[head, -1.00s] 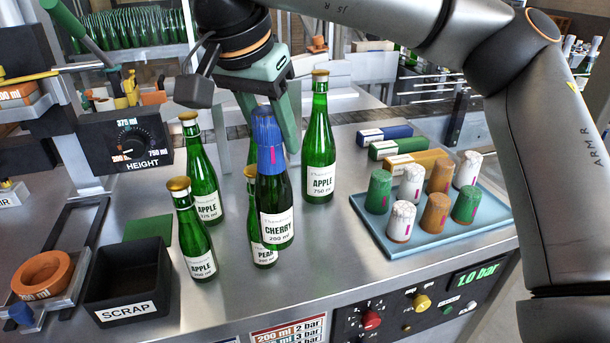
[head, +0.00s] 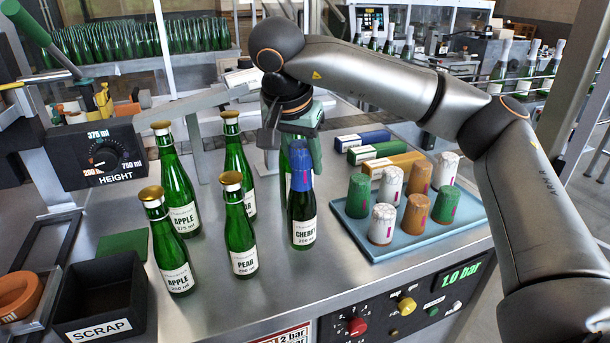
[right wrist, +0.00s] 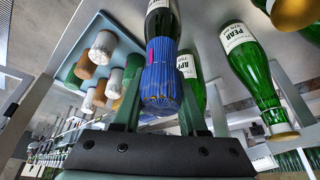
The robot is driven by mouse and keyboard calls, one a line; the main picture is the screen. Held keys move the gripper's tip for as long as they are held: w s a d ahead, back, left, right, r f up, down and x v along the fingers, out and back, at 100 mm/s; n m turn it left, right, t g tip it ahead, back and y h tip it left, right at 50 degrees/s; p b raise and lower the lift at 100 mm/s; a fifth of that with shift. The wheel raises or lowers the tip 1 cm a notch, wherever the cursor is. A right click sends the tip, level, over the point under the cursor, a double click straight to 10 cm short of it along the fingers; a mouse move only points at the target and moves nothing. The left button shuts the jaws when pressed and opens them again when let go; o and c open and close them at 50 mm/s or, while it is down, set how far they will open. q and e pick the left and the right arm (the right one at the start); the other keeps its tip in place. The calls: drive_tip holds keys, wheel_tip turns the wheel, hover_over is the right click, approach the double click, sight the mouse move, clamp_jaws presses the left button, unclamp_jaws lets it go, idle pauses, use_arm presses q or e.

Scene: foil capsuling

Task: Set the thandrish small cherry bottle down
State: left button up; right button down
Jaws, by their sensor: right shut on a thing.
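The small cherry bottle (head: 303,222) is dark green, with a blue foil capsule (head: 301,170) over its neck and a white CHERRY label. It is upright at the right end of the bottle group; I cannot tell whether its base touches the counter. My right gripper (head: 300,150) is above it, shut on its capped neck. In the right wrist view the blue capsule (right wrist: 161,88) is between my fingers (right wrist: 155,118). A taller bottle (head: 283,180) stands behind, mostly hidden. My left gripper is not in view.
A pear bottle (head: 240,232) and several apple bottles, one at the front left (head: 169,250), stand to the left. A blue tray (head: 395,247) with several foil capsules is to the right. A black scrap box (head: 104,297) is at front left. Counter between cherry bottle and front edge is clear.

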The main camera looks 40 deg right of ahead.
sight(305, 177)
wheel_tip(305, 177, down, 3)
drive_tip(key=shift+d+f, duration=0.1)
drive_tip(key=shift+d, duration=0.05)
drive_tip(key=shift+f, duration=0.2)
drive_tip(key=shift+c, duration=2.3)
unclamp_jaws()
drive_tip(key=p+v, duration=0.2)
drive_tip(key=v, duration=1)
drive_tip(key=shift+r, duration=0.25)
